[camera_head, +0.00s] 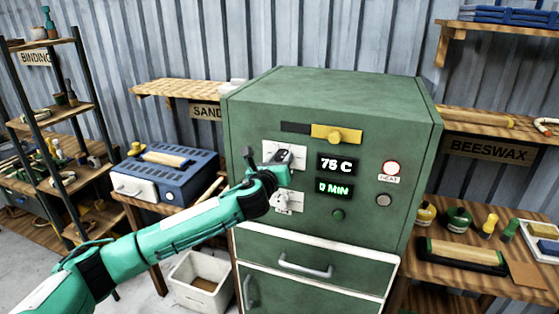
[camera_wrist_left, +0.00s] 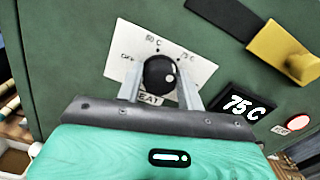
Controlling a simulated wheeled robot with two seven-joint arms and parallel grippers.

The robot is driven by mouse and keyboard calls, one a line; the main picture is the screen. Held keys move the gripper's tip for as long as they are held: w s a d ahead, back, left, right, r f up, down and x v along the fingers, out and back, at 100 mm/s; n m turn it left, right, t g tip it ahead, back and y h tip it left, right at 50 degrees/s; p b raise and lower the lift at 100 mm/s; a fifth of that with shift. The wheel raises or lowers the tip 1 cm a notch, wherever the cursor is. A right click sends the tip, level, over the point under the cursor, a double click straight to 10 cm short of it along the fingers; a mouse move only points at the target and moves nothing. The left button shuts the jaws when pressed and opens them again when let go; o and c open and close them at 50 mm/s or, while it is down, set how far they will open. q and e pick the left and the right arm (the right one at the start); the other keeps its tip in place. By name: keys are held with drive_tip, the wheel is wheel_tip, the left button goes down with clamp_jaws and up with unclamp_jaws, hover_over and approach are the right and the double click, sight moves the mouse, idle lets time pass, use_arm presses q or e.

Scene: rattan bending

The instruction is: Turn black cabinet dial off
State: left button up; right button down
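The black dial (camera_wrist_left: 160,75) sits on a white plate (camera_wrist_left: 135,40) marked OFF, 50 C and 75 C, with a label ending in EAT below it. In the head view the plate (camera_head: 289,152) is on the green cabinet's front (camera_head: 360,130), and my gripper partly hides it. My left gripper (camera_wrist_left: 160,82) has one finger on each side of the dial, both seeming to touch it. It also shows in the head view (camera_head: 268,170), against the cabinet front. A display (camera_head: 337,165) beside it reads 75 C. My right gripper is not in view.
A lower dial plate (camera_head: 286,203) is just under my gripper. A yellow slide handle (camera_head: 338,135) sticks out above. A red HEAT light (camera_head: 391,168) and a 0 MIN display (camera_head: 334,188) are to the right.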

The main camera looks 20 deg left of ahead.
use_arm(q)
drive_tip(key=c, duration=0.5)
drive_tip(key=shift+o, duration=0.2)
drive_tip(key=shift+n, duration=0.4)
drive_tip(key=n, duration=0.5)
drive_tip(key=shift+f+n+b, duration=0.1)
drive_tip(key=shift+n+b, duration=0.2)
drive_tip(key=shift+b, duration=0.05)
drive_tip(key=n, duration=0.5)
drive_tip(key=shift+a+b, duration=0.1)
drive_tip(key=shift+b, duration=0.2)
drive_tip(key=n, duration=1.2)
drive_tip(key=shift+f, duration=0.25)
drive_tip(key=shift+n, duration=0.4)
